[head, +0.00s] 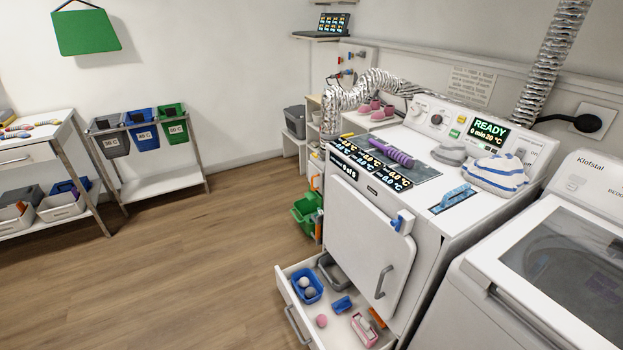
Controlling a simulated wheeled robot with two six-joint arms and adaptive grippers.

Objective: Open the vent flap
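No part clearly shows as the vent flap, so I cannot tell where it is or how it stands. A silver foil duct (365,88) bends along the wall behind the white dryer (365,240). Another foil duct (551,62) rises at the back right of the dryer. A blue-handled piece (455,195) sits on the dryer's top, and a blue latch (402,223) is at the upper corner of its closed front door. Neither of my grippers is in view.
The dryer's bottom drawer (297,318) is pulled out, with a blue basket (306,285) and small items inside. A second machine (560,270) stands at right. A bin rack (150,180) stands at left. The wooden floor (170,270) between is clear.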

